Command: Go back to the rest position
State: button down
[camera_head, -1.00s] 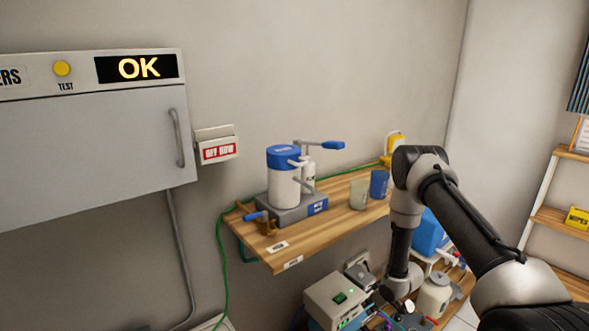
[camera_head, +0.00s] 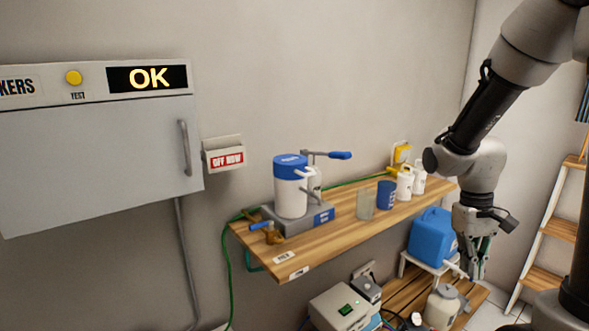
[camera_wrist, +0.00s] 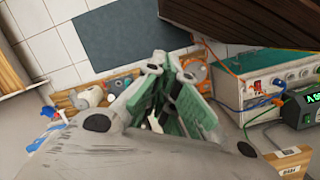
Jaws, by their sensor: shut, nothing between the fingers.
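My gripper (camera_head: 476,270) hangs at the right of the head view, pointing down, beside the blue canister (camera_head: 430,236) and above the low wooden surface. In the wrist view my gripper (camera_wrist: 165,75) shows its green-padded fingers brought together with nothing held between them. My arm rises from the gripper to the top right of the head view.
A wooden shelf (camera_head: 303,256) carries a blue-lidded white machine (camera_head: 290,190), a blue cup (camera_head: 386,195), a clear cup (camera_head: 365,205) and white bottles. A wall cabinet (camera_head: 100,155) reads OK. A wooden rack (camera_head: 560,229) stands right. A grey-green device (camera_wrist: 262,82) shows in the wrist view.

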jog(key=s+a+r+t, duration=0.1)
jog(key=s+r+t, duration=0.2)
jog(key=s+r, duration=0.2)
jog(key=s+a+r+t, duration=0.1)
jog(key=s+r+t, duration=0.2)
jog(key=r, duration=0.8)
jog(key=shift+s+m+t+y, duration=0.3)
jog(key=shift+s+y, duration=0.1)
jog(key=shift+s, duration=0.55)
